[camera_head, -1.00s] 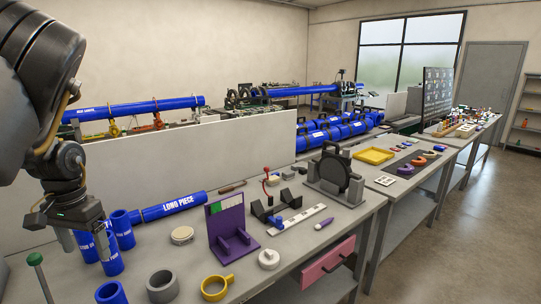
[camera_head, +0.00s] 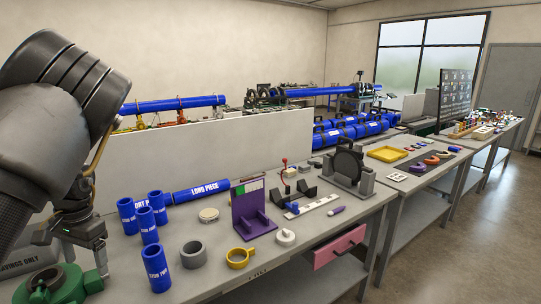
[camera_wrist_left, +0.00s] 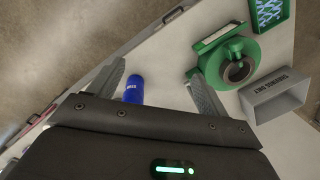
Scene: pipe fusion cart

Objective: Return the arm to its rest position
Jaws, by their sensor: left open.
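My left gripper (camera_head: 92,255) is at the lower left of the head view, left of the short blue pipes. Its fingers are apart. In the left wrist view the open fingers (camera_wrist_left: 155,72) point away over the table, and a short blue pipe (camera_wrist_left: 133,90) shows between them in the picture. I cannot tell its depth from them, but nothing is visibly gripped. The upper arm links cover the left of the head view. Several blue pipes (camera_head: 145,222) stand upright on the table, beside a lying blue long piece (camera_head: 200,190). My right gripper is not in view.
A green round tool (camera_head: 62,285) and a grey shavings bin (camera_wrist_left: 275,98) are close to the left gripper. A grey ring (camera_head: 194,254), yellow ring clamp (camera_head: 240,258) and purple stand (camera_head: 252,215) are right of the pipes. A white panel (camera_head: 220,145) stands behind.

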